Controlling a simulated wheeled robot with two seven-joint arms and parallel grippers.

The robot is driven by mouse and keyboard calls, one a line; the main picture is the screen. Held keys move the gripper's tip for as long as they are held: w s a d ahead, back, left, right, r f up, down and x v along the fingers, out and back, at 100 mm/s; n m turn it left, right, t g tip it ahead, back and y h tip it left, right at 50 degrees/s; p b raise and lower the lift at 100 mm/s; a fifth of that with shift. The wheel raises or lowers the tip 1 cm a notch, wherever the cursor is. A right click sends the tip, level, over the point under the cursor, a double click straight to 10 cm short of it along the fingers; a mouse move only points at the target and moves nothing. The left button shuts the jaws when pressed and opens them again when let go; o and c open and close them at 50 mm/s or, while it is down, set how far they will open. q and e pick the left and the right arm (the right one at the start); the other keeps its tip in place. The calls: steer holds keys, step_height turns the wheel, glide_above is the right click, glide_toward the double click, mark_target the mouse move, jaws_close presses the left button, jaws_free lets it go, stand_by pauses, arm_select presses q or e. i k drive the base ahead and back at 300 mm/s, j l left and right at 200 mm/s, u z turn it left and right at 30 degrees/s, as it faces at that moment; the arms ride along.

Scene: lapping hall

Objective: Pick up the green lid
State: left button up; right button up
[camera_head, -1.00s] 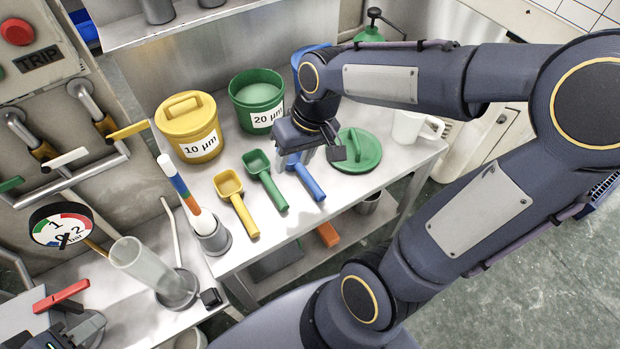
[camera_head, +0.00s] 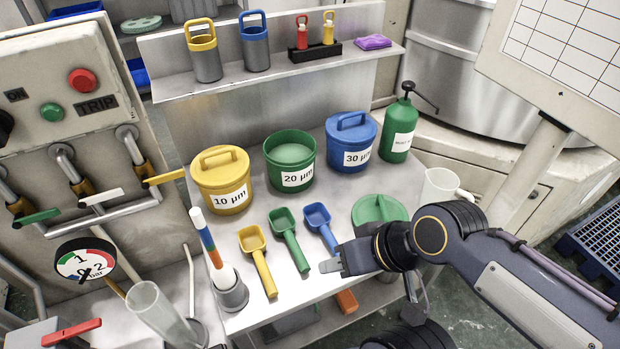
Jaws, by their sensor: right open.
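The green lid (camera_head: 378,206) with its raised grip bar lies on the metal bench, at the right of the scoops. Its front edge is partly hidden by my right arm. My right gripper (camera_head: 331,265) is open and empty, in front and to the left of the lid, near the end of the blue scoop's handle. It is apart from the lid. The green 20 µm tub (camera_head: 290,165) stands uncovered behind the scoops. My left gripper is not in view.
Yellow (camera_head: 256,255), green (camera_head: 288,235) and blue (camera_head: 319,222) scoops lie left of the lid. The lidded yellow tub (camera_head: 222,185), blue tub (camera_head: 350,150) and a green pump bottle (camera_head: 398,135) stand behind. A white mug (camera_head: 438,187) stands right of the lid.

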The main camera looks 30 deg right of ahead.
mark_target(376, 207)
steer(key=j+z, duration=0.1)
steer(key=z, duration=1.5)
steer(key=i+l, duration=0.2)
steer(key=l, duration=0.2)
steer(key=i+l, duration=0.2)
steer(key=l, duration=0.15)
steer(key=i+l, duration=0.2)
steer(key=l, duration=0.2)
steer(key=i+l+u, duration=0.1)
steer(key=l, duration=0.25)
steer(key=u, duration=0.5)
steer(key=l+u, duration=0.15)
steer(key=u, duration=0.35)
steer(key=i+l+u, duration=0.1)
steer(key=u, duration=0.85)
steer(key=l+u, duration=0.15)
steer(key=u, duration=0.35)
